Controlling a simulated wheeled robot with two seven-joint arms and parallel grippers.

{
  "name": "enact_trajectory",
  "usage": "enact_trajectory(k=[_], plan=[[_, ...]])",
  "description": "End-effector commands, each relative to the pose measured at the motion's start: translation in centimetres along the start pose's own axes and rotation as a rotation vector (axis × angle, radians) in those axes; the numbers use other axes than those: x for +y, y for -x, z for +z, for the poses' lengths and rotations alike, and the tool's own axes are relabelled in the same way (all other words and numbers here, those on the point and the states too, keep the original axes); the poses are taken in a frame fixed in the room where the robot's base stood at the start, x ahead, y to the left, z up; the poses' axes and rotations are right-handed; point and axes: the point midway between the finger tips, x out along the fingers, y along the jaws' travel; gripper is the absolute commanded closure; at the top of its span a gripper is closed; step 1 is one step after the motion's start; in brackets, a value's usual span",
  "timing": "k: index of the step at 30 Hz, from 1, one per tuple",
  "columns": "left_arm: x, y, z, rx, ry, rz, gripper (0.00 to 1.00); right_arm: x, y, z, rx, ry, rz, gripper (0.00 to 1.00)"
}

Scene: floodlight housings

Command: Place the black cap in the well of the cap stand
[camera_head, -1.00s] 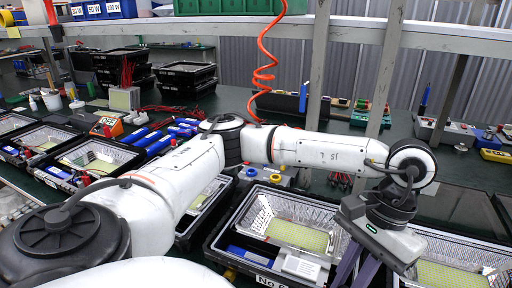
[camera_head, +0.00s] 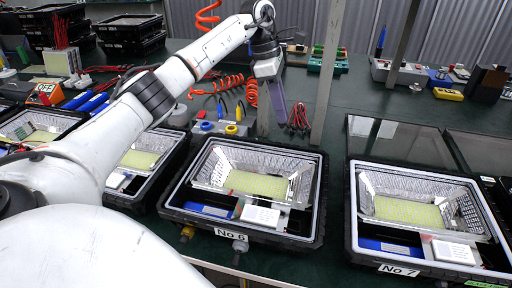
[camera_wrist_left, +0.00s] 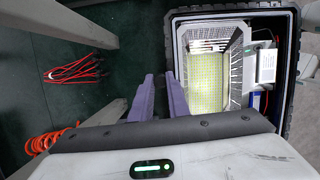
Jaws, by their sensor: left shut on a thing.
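My left gripper (camera_head: 276,112) is above the back of the bench, behind the No 6 housing, with its purple fingers pointing down. In the left wrist view, the fingers (camera_wrist_left: 160,92) stand close together, with a dark narrow gap between them. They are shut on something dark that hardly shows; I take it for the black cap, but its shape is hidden. I cannot make out the cap stand or its well for certain in either view. My right gripper is not in view.
The open No 6 housing (camera_head: 180,200) and No 7 housing (camera_head: 352,215) stand at the front. Red clip leads (camera_head: 298,118) lie beside my left gripper. A grey box with coloured knobs (camera_head: 207,127) is to its left. An upright post (camera_head: 326,80) stands close right.

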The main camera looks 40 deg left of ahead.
Motion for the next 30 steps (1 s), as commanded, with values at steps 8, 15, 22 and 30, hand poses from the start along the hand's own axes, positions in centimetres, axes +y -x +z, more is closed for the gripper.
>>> enact_trajectory(k=[8, 15, 22, 30], plan=[[5.0, 0.4, -7.0, 0.002, 0.576, 0.16, 1.0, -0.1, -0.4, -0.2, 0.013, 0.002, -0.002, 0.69], [5.7, -1.0, -9.0, 0.004, 0.708, 0.195, 1.0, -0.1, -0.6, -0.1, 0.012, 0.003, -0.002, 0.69], [5.7, -4.8, -10.0, 0.003, 0.707, 0.194, 1.0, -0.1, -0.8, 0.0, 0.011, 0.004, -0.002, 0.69], [5.7, -7.2, -10.6, 0.003, 0.704, 0.193, 1.0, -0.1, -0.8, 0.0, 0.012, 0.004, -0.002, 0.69]])
